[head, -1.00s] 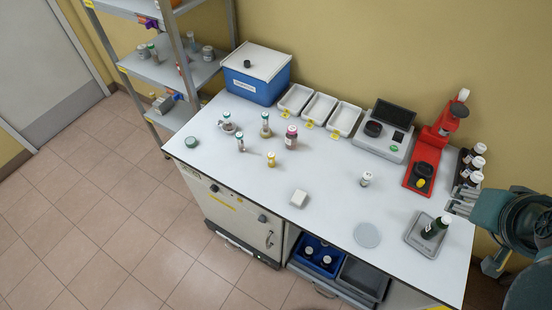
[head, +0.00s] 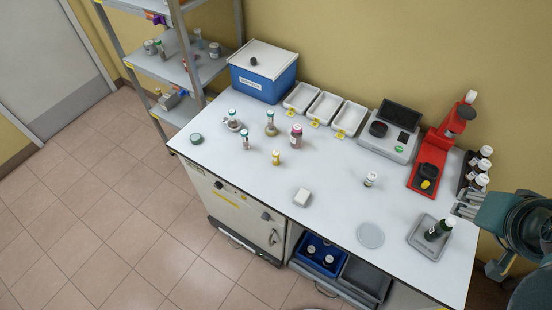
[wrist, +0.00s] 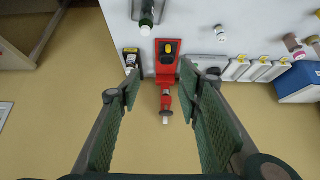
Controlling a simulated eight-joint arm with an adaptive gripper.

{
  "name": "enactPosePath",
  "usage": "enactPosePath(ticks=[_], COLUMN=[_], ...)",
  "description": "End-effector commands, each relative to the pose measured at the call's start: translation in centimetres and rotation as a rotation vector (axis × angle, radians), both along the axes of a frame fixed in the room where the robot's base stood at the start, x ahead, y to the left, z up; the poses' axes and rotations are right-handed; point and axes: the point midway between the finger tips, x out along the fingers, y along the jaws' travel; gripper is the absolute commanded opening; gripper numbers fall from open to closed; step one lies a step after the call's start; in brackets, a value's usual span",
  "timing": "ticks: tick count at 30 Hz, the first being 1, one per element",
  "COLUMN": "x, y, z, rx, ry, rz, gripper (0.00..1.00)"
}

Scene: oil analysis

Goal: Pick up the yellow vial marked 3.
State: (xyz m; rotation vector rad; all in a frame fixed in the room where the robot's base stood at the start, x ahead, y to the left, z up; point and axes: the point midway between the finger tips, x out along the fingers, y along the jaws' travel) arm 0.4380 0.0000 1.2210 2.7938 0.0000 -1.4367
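A small yellow vial (head: 276,157) stands upright on the white bench, left of the middle in the head view. Its marking is too small to read. My gripper (head: 464,205) is at the right end of the bench, far from the yellow vial. In the wrist view my gripper (wrist: 160,85) is open, with nothing between its fingers.
A red press (head: 433,150), dark bottles (head: 478,168) and a grey scale with a dark green bottle (head: 438,230) are near my gripper. White trays (head: 325,108) and a blue box (head: 262,80) line the back.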

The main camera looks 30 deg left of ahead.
Motion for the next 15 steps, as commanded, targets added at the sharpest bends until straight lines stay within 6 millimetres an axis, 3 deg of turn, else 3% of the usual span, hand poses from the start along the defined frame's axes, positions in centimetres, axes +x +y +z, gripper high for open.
enactPosePath(ticks=[8, 15], x=[0.6, 2.4], y=[0.7, 3.0], z=[0.1, 0.4], rx=[-0.008, -0.033], ry=[0.011, 0.046], rz=[0.029, 0.114], gripper=[0.35, 0.35])
